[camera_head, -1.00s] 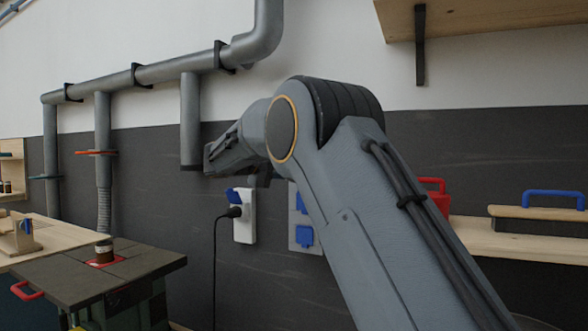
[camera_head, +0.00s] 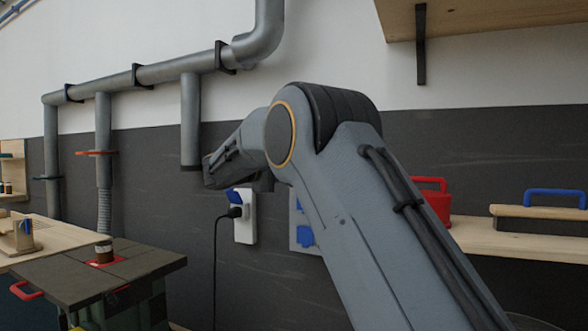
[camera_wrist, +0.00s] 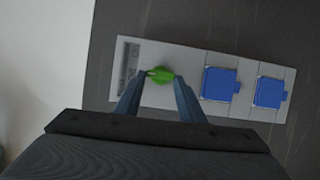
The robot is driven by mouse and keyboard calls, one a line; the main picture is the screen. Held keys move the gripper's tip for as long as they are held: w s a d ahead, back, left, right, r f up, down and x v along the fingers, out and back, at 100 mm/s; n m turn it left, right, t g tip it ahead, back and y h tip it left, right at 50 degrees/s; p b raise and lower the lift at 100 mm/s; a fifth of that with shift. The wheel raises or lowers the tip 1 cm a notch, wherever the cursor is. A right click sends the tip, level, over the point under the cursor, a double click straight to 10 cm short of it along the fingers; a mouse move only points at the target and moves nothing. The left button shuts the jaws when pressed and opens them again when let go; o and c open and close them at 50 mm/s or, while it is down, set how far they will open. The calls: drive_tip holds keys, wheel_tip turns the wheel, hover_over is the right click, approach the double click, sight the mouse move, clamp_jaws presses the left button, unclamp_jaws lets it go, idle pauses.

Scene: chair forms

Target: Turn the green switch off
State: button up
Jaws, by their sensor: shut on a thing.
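The green switch (camera_wrist: 161,74) is a small rotary knob on a pale grey wall panel (camera_wrist: 190,92) in the wrist view. My gripper (camera_wrist: 160,79) has one finger on each side of the knob, with the fingertips closed on it. The knob lies roughly along the panel's length, slightly tilted in the picture. In the head view my own arm hides the switch and the fingers.
Two blue socket covers, a nearer one (camera_wrist: 220,83) and a farther one (camera_wrist: 269,92), are right of the switch. A black plug (camera_head: 235,212) with a hanging cable is in a white wall socket. Grey pipes (camera_head: 190,120) run along the wall.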

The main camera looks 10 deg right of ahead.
drive_tip(key=o, duration=1)
drive_tip(key=shift+o, duration=0.2)
drive_tip(key=b+v, duration=0.1)
drive_tip(key=v, duration=0.6)
drive_tip(key=shift+s+a, duration=0.15)
drive_tip(key=shift+a, duration=0.25)
drive_tip(key=s+d+f+g+y+p, duration=0.1)
drive_tip(key=s+d+f+g+y, duration=0.1)
drive_tip(key=s+d+f, duration=0.4)
drive_tip(key=s+d+f+g+y, duration=0.1)
drive_tip(key=s+f+g+y, duration=0.15)
drive_tip(key=f, duration=0.55)
drive_tip(key=s+d+f+g+y+p, duration=0.1)
drive_tip(key=s+d+f+y, duration=0.1)
drive_tip(key=s+d+f, duration=0.45)
drive_tip(key=s+a+f+m+g+y+p, duration=0.1)
drive_tip(key=s+f, duration=0.4)
drive_tip(key=s, duration=0.5)
drive_tip(key=s+a+f+m+g+y+p, duration=0.1)
drive_tip(key=s+f+y, duration=0.4)
drive_tip(key=s, duration=0.5)
drive_tip(key=s+a+f+m+g+y+p, duration=0.1)
drive_tip(key=s+a+f+m+y, duration=0.2)
drive_tip(key=s+f, duration=0.3)
drive_tip(key=s+m, duration=0.1)
drive_tip(key=s, duration=0.3)
drive_tip(key=shift+f+g, duration=0.35)
drive_tip(key=shift+f, duration=0.05)
